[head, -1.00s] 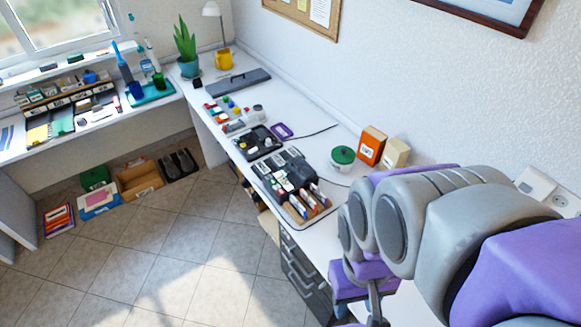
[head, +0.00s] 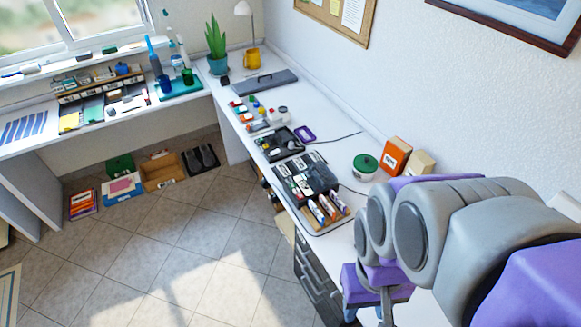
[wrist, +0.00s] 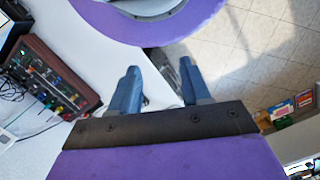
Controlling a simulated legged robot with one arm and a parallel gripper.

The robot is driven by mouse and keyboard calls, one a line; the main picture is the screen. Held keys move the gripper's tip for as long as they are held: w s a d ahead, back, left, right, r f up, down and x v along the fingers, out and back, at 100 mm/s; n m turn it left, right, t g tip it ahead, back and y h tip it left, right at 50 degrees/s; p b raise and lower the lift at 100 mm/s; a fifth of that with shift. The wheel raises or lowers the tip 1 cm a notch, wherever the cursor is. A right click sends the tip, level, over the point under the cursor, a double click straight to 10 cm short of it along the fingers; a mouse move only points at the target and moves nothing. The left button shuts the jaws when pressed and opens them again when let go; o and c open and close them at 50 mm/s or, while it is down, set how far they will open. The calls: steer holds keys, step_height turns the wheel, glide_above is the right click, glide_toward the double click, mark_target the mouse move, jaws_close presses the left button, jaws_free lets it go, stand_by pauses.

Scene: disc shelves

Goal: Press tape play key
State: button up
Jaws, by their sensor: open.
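My gripper (wrist: 159,65) shows in the wrist view as two blue fingers standing apart, with nothing between them. In the head view my folded arm covers the lower right. A dark machine (head: 318,178) with light keys or blocks on its left sits on the desk, beyond my arm. A smaller black device (head: 272,148) sits farther back. I cannot tell which of them is the tape player, and no play key can be made out. My gripper is well apart from both.
A brown-sided box with several coloured knobs (wrist: 48,78) stands at the left in the wrist view. On the desk are a green-lidded tub (head: 365,167), an orange box (head: 395,157) and a purple item (head: 304,134). Floor tiles (head: 180,245) left of the desk are clear.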

jaws_close()
stand_by(0.4)
stand_by(1.3)
